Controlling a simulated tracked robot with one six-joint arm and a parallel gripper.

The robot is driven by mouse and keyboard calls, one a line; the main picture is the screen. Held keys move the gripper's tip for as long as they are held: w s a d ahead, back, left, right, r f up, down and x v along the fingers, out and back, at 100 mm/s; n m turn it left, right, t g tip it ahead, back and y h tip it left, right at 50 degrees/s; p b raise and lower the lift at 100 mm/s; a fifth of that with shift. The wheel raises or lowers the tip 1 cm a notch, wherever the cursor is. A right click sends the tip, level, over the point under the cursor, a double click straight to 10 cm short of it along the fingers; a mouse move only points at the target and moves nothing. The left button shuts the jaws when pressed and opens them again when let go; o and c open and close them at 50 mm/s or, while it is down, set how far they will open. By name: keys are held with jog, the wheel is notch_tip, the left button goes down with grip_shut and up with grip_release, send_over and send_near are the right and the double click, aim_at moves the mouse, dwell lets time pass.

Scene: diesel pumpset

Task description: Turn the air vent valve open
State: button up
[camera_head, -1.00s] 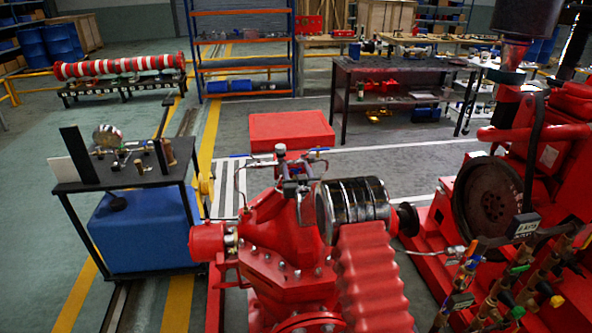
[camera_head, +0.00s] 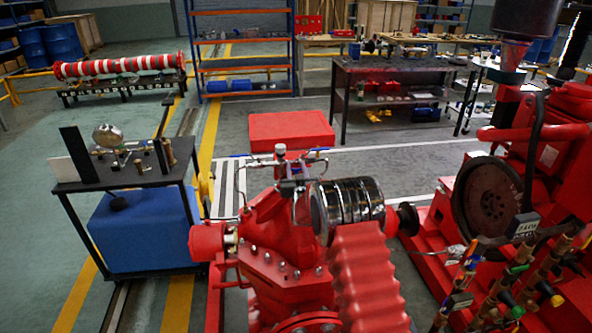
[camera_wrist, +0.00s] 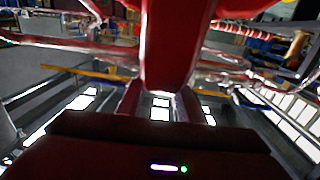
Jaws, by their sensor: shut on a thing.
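The air vent valve (camera_head: 281,165) appears as a small red upright body with a silver cap on top of the red pump casing (camera_head: 275,245). Thin metal pipes and small levers run out on both sides of it. My gripper (camera_head: 293,188) is at the valve, on its near side; its fingertips are hard to make out in the head view. In the wrist view, the two red fingers of my gripper (camera_wrist: 160,98) reach toward a red upright body (camera_wrist: 165,45) and are shut on it. The exact contact and the handle's angle are hidden.
Thin pipes (camera_head: 240,182) rise close beside the gripper. A black table with a gauge (camera_head: 107,134) stands to the left. The red engine (camera_head: 570,150) and several brass valves (camera_head: 540,275) are to the right. Open floor lies behind the pump around a red block (camera_head: 290,132).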

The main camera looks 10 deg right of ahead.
dwell(0.4)
jog(key=o, duration=1.1)
jog(key=shift+s, duration=0.15)
jog(key=s, duration=0.4)
jog(key=s+a, duration=0.1)
jog(key=s, duration=0.8)
jog(key=shift+s+a, duration=0.15)
jog(key=shift+s, duration=0.1)
